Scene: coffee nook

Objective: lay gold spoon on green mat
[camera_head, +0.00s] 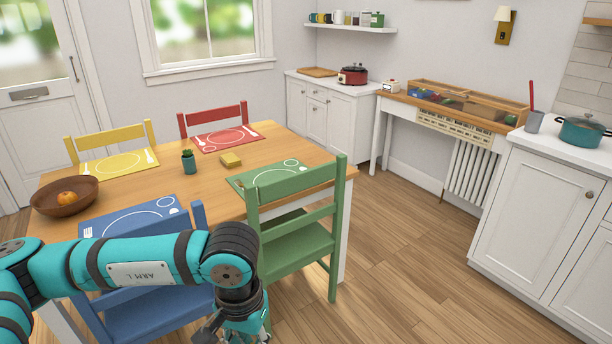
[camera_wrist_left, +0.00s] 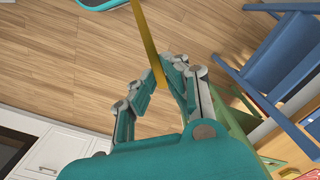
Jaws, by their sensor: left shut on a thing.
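The gold spoon (camera_wrist_left: 147,42) shows in the left wrist view as a long gold strip running up to the top edge. My left gripper (camera_wrist_left: 166,80) is shut on it; the spoon's far end is cut off by the frame. In the head view my left gripper (camera_head: 237,333) hangs low at the bottom edge, in front of the table and beside the blue and green chairs. The spoon cannot be made out there. The green mat (camera_head: 284,172) lies on the table's right side, with printed white place-setting marks, partly behind the green chair's back. My right gripper is not in view.
The green chair (camera_head: 296,250) and blue chair (camera_head: 160,315) stand at the near side of the wooden table (camera_head: 200,192). The floor to the right is clear.

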